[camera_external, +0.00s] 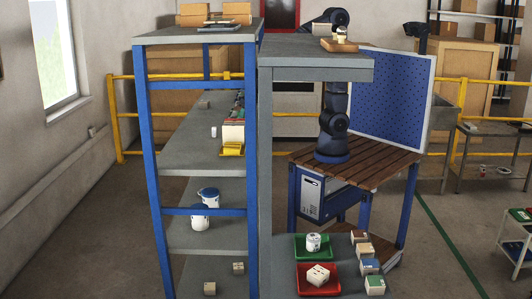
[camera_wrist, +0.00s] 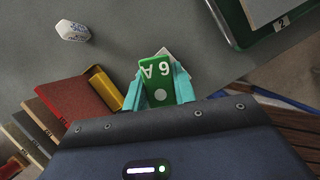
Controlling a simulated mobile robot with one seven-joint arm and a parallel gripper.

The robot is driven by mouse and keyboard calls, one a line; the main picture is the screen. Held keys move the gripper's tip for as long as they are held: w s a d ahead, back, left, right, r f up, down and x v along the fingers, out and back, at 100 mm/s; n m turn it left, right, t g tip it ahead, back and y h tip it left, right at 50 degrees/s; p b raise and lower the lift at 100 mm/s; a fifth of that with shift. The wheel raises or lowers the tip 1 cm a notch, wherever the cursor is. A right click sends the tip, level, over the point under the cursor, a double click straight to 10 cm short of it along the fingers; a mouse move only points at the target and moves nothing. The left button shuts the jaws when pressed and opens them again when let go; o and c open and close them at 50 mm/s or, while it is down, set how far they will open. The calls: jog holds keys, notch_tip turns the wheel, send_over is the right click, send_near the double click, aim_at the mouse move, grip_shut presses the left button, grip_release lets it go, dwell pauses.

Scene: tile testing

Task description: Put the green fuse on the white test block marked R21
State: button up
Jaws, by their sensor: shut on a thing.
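My gripper (camera_wrist: 160,82) has teal fingers closed on the sides of a green fuse (camera_wrist: 158,78) in the wrist view. The fuse's face shows white characters, apparently an upside-down or turned "A" and "6", and a pale round dot. A bit of a white piece (camera_wrist: 167,52) shows just beyond its far end; I cannot tell whether they touch. A white block (camera_wrist: 73,30) with faint markings lies at the upper left on a grey surface. I cannot read R21 on any block. In the external view my gripper and the fuse are hidden behind the shelving.
In the wrist view, a yellow holder (camera_wrist: 104,88) and red and brown upright items (camera_wrist: 72,107) stand at left. A green tray (camera_wrist: 235,38) is at upper right. In the external view, green (camera_external: 301,252) and red (camera_external: 303,288) trays and several small blocks (camera_external: 370,266) occupy the lower shelf.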

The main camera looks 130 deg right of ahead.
jog(key=shift+f, duration=0.55)
jog(key=shift+f, duration=0.1)
jog(key=o, duration=1)
jog(key=v, duration=1.2)
jog(key=s+a+m+t+y, duration=0.1)
jog(key=s+a+m, duration=0.4)
jog(key=a+m, duration=0.2)
jog(key=s+a+r+m+t+y, duration=0.1)
jog(key=s+a+m, duration=0.4)
jog(key=a+m, duration=0.3)
jog(key=s+a+m+y, duration=0.2)
jog(key=s+a+m, duration=0.3)
jog(key=a+m, duration=0.2)
jog(key=shift+a+r+m+t, duration=0.15)
jog(key=shift+a+m+t, duration=0.15)
jog(key=shift+a+t, duration=0.15)
